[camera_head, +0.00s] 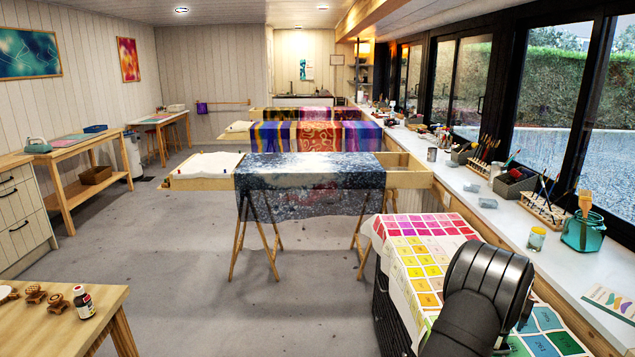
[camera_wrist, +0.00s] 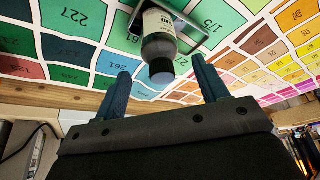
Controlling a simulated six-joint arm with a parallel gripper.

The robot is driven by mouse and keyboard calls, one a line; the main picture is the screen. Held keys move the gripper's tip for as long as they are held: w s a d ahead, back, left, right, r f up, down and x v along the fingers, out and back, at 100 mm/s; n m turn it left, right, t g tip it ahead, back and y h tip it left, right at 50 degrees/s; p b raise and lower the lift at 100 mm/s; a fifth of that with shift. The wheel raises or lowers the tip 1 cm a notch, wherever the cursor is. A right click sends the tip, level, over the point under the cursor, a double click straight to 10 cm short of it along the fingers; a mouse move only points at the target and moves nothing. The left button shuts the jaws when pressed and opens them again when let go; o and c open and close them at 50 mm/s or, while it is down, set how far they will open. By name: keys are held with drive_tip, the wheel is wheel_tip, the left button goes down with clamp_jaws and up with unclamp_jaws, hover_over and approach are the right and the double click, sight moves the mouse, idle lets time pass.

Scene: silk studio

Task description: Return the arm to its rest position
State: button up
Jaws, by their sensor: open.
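My arm (camera_head: 485,300) shows at the lower right in the head view, over the colour chart cloth (camera_head: 425,258); its gripper is hidden there. In the wrist view my gripper (camera_wrist: 160,72) is open, with its two blue-grey fingers apart. A small bottle (camera_wrist: 160,28) with a dark cap and pale label is seen just beyond the gap between the fingertips. It does not appear gripped. The bottle is at a metal-edged holder (camera_wrist: 196,30) on the chart of numbered colour squares (camera_wrist: 75,18).
A long windowsill counter (camera_head: 590,285) with jars and brush racks runs along the right. A wooden table (camera_head: 65,318) with stamps and a bottle (camera_head: 84,302) is at the lower left. A dark patterned cloth (camera_head: 310,180) covers a frame on trestles ahead. Open floor (camera_head: 180,285) lies between.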

drive_tip(key=x, duration=0.5)
drive_tip(key=shift+s+a+f, duration=0.2)
wheel_tip(320, 180, up, 6)
drive_tip(key=shift+f, duration=0.1)
drive_tip(key=s+d+r, duration=0.3)
drive_tip(key=s+r, duration=0.4)
drive_tip(key=s, duration=0.4)
drive_tip(key=s+d+f+m+g+h, duration=0.1)
drive_tip(key=s+d+f+m+g, duration=0.3)
drive_tip(key=s+d, duration=0.6)
drive_tip(key=w+a+f+m+t, duration=0.1)
drive_tip(key=w+a+f+t, duration=0.1)
drive_tip(key=w+f, duration=0.3)
drive_tip(key=w+a, duration=0.1)
drive_tip(key=w, duration=0.3)
drive_tip(key=shift+w+f, duration=0.3)
drive_tip(key=shift+f, duration=0.1)
